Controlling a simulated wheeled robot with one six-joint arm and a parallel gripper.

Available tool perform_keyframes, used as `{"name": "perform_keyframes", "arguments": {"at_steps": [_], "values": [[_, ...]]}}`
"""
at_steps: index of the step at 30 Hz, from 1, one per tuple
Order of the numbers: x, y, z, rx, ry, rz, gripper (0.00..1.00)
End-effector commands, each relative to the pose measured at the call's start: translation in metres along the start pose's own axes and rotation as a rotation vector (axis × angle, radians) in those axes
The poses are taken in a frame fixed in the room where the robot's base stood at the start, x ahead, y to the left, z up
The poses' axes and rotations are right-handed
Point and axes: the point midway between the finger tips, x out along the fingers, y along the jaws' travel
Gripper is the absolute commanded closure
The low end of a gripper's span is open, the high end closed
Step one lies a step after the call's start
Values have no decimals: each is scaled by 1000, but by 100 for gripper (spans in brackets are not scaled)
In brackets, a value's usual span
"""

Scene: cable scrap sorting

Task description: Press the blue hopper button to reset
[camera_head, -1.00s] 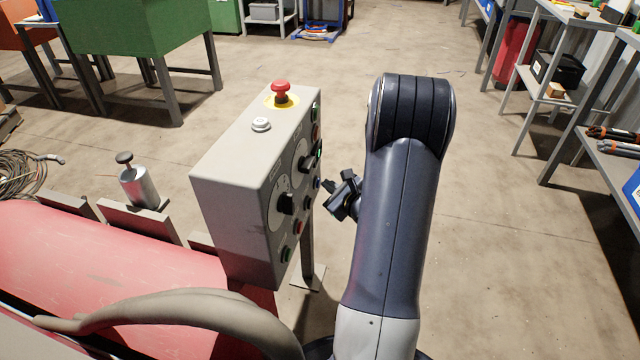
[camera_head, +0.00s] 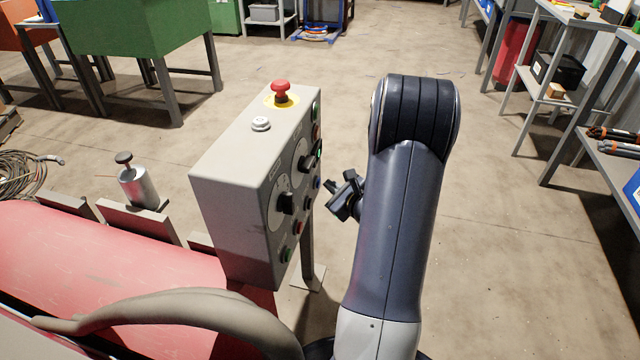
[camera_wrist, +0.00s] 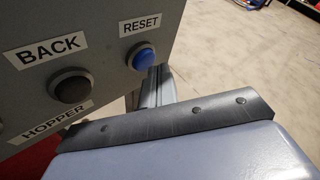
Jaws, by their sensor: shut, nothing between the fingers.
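The blue button (camera_wrist: 142,58) sits in a dark ring on the grey control box, under a RESET label (camera_wrist: 140,24) in the wrist view. In the head view the blue button (camera_head: 317,183) is a tiny spot on the box's right-hand face. My gripper (camera_head: 335,196) is shut and empty, just right of that face, with a visible gap between it and the box. Its far side is hidden behind my arm. In the wrist view, a grey riveted edge of my gripper (camera_wrist: 165,121) crosses below the blue button, and the fingertips cannot be made out.
A dark button (camera_wrist: 72,87) is left of the blue one, between BACK and HOPPER labels. The control box (camera_head: 235,150) carries a red emergency button (camera_head: 281,91), a white button (camera_head: 261,124) and several dials and buttons. Open floor (camera_head: 490,250) lies to the right.

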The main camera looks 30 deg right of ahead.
Motion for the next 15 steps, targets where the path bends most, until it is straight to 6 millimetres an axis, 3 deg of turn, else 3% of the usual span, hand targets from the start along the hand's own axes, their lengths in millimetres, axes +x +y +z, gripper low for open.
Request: {"name": "perform_keyframes", "arguments": {"at_steps": [15], "values": [[-8, -6, -6, 0, 2, -1, 100]]}}
